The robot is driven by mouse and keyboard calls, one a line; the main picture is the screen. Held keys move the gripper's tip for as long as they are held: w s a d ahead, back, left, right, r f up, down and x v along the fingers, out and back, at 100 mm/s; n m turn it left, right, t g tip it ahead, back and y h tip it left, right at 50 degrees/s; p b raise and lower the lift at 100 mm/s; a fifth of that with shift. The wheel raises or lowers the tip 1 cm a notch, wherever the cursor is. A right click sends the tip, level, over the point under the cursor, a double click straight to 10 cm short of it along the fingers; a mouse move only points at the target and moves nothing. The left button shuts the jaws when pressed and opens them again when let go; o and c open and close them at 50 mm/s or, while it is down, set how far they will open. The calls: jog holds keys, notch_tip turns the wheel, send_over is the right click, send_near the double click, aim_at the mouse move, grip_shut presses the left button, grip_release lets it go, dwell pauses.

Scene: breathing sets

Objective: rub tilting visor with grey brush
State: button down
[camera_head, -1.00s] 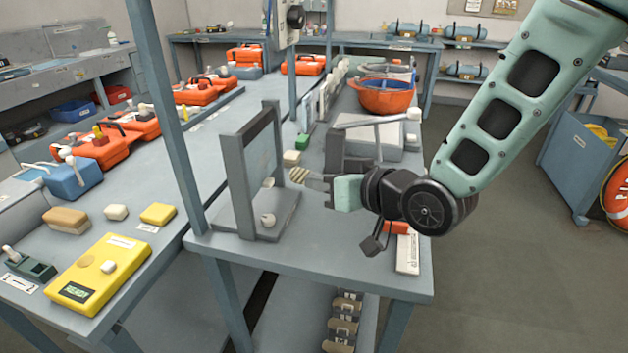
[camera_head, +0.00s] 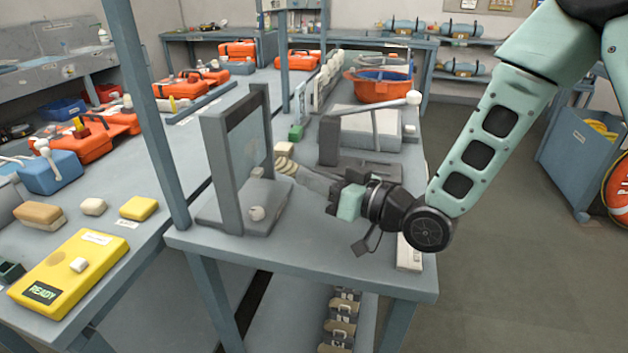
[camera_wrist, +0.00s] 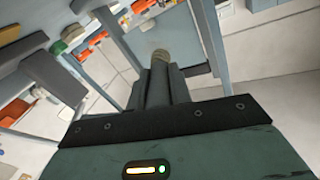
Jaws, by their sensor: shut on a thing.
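The tilting visor (camera_head: 248,150) is a clear pane in a dark grey upright frame on a flat grey base, near the front left of the middle bench. A small white knob sits low on it. My gripper (camera_head: 336,197) is right of the visor, shut on the grey brush (camera_head: 316,181). The brush points left, with its pale bristle end (camera_head: 285,164) at the frame's right post. I cannot tell whether they touch. In the wrist view the brush's tan tip (camera_wrist: 161,55) shows beyond my dark fingers (camera_wrist: 165,85); the handle is mostly hidden.
A grey case (camera_head: 362,133) with a raised bar stands behind my gripper. An orange tub (camera_head: 382,88) is farther back. A blue-grey post (camera_head: 150,105) rises left of the visor. A yellow box (camera_head: 70,275) reading READY lies on the left bench. Bare bench shows in front of my gripper.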

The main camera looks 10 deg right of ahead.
aim_at(281, 172)
jog(key=shift+w+d+f+y+b, duration=0.3)
jog(key=shift+f+y, duration=0.2)
jog(key=shift+w+a+r, duration=0.1)
jog(key=shift+w+a, duration=0.3)
jog(key=shift+a, duration=0.6)
jog(key=shift+w+a, duration=0.35)
jog(key=shift+a, duration=0.5)
jog(key=shift+w+a, duration=0.3)
jog(key=shift+a, duration=0.6)
jog(key=shift+w+a, duration=0.25)
jog(key=shift+a, duration=0.45)
jog(key=shift+w+d+b, duration=0.55)
jog(key=shift+w+d, duration=0.8)
jog(key=shift+w, duration=2.25)
jog(key=s+a+b, duration=0.1)
jog(key=s+a, duration=0.1)
jog(key=s, duration=0.5)
jog(key=shift+s+a+b, duration=0.15)
jog(key=shift+a+b, duration=0.2)
jog(key=shift+a, duration=0.05)
